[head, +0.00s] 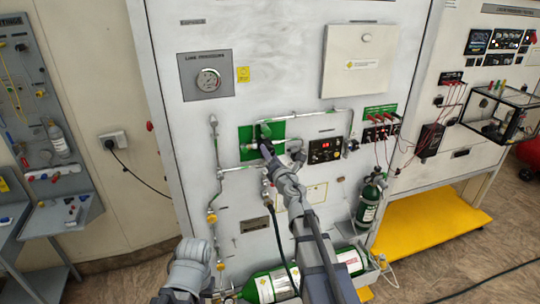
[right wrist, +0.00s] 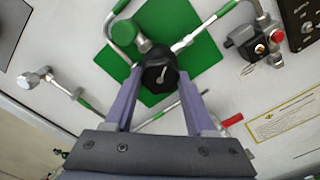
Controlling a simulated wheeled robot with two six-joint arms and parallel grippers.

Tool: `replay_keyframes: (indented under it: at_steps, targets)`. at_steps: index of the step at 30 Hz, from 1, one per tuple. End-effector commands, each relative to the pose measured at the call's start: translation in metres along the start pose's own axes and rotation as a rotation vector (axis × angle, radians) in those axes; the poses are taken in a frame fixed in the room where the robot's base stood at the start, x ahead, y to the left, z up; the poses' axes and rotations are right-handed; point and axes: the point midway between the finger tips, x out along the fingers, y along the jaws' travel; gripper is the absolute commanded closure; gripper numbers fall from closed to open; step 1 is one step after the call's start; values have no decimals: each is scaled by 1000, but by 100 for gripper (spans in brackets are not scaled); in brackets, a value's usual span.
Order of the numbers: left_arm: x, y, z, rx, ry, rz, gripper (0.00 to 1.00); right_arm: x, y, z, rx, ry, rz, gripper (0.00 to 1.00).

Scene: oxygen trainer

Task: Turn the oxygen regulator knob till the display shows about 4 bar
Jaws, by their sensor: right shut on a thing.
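The black regulator knob (right wrist: 159,72) sits on the green backing plate (right wrist: 195,45) of the white panel, with a white pointer mark on its face. My right gripper (right wrist: 160,80) is shut on the knob, one finger on each side. In the head view the right gripper (head: 265,142) reaches the green plate (head: 246,140) and mostly hides the knob. The display (head: 325,149) is right of it in a black box with lit red digits, too small to read. Part of my left arm shows at the bottom left; its gripper fingers are out of sight.
A round line pressure gauge (head: 208,79) is at the upper left of the panel. Metal pipes (head: 216,175) run around the knob. A green cylinder (head: 369,203) stands at the right, and another cylinder (head: 272,287) lies below.

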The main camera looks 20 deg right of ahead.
Motion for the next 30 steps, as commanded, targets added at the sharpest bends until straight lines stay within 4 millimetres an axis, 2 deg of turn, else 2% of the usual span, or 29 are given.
replay_keyframes:
  at_steps: [12,27,28,30]
  targets:
    - [0,0,0,0,0,0,100,0,0,0,145,0,0,100]
    - [0,0,0,0,0,0,100,0,0,0,159,-1,-1,100]
    - [0,0,0,0,0,0,100,0,0,0,158,-1,-1,42]
    - [0,0,0,0,0,0,100,0,0,0,158,-1,-1,34]
